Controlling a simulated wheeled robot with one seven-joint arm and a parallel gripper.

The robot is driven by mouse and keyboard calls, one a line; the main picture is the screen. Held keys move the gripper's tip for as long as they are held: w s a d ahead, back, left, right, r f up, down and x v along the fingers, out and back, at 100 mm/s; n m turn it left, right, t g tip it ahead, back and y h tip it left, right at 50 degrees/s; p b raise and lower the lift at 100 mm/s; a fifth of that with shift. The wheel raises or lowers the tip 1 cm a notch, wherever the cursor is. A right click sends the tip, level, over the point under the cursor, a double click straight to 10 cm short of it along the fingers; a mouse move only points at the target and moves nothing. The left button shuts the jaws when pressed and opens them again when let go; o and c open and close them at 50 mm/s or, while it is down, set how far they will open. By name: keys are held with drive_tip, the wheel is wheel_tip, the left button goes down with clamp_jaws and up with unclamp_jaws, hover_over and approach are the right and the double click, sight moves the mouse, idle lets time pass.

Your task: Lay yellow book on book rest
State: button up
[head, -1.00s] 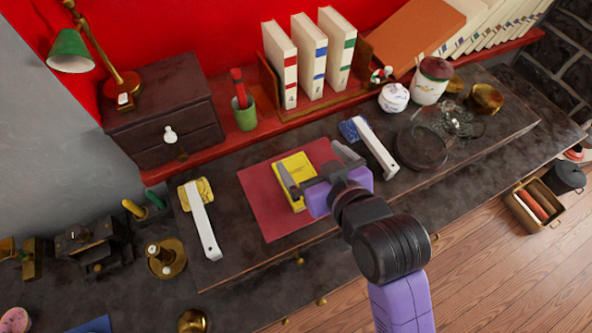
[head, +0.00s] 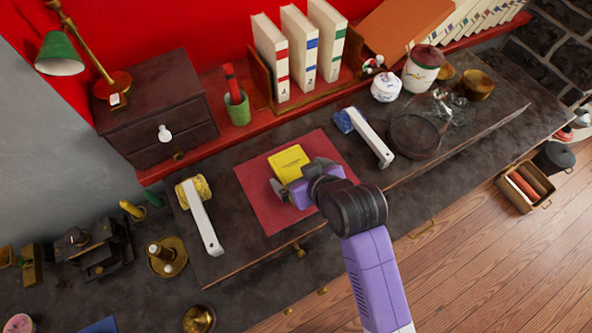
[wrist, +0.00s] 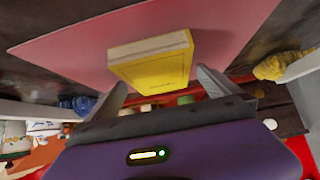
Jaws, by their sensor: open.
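The yellow book (head: 288,162) lies flat on a red mat (head: 262,208) on the dark counter. In the wrist view the book (wrist: 152,65) shows its yellow cover and pale page edges. My gripper (head: 300,176) is open and empty at the book's front end, partly covering it in the head view. In the wrist view its two fingers (wrist: 163,92) point toward the book, one to each side of its near end, with gaps visible. I cannot tell any separate book rest for certain; the red mat is what lies under the book.
A white-handled yellow brush (head: 204,225) lies left of the mat, and a white-handled blue one (head: 370,138) lies right. Upright white books (head: 302,55) and a green cup (head: 237,108) stand behind. Glassware (head: 437,115) is at the right.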

drive_tip(key=shift+w+a+f, duration=0.1)
drive_tip(key=shift+w+f, duration=0.05)
drive_tip(key=shift+f, duration=0.05)
drive_tip(key=c, duration=1.6)
drive_tip(key=shift+r, duration=0.1)
